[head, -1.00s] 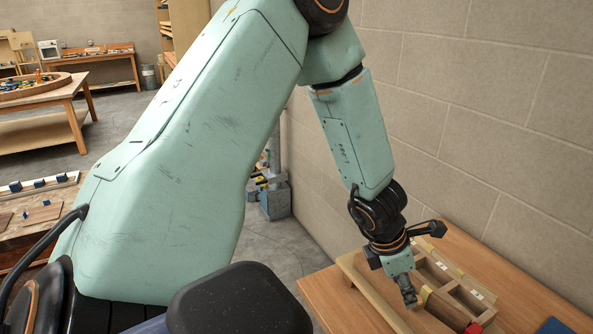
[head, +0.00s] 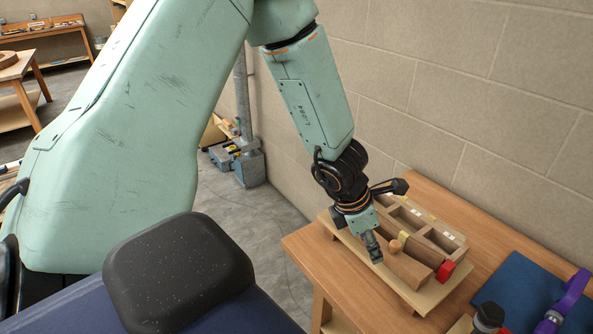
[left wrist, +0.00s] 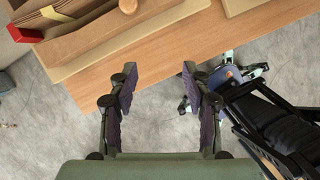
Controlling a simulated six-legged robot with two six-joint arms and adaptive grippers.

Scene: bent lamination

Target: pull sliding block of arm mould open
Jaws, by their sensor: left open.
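The arm mould (head: 425,225) is a wooden frame with several compartments on a base board, on the table by the wall. A long wooden block (head: 408,268) lies along its near side, with a round wooden knob (head: 396,247); I take this for the sliding block. My left gripper (head: 375,256) is in front of the block, near the knob. My right gripper does not show.
A red block (head: 445,271) sits at the mould's right end. A blue mat (head: 515,290) and a purple tool (head: 568,300) lie to the right on the wooden table (head: 310,258). The wall stands close behind; open floor lies left of the table.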

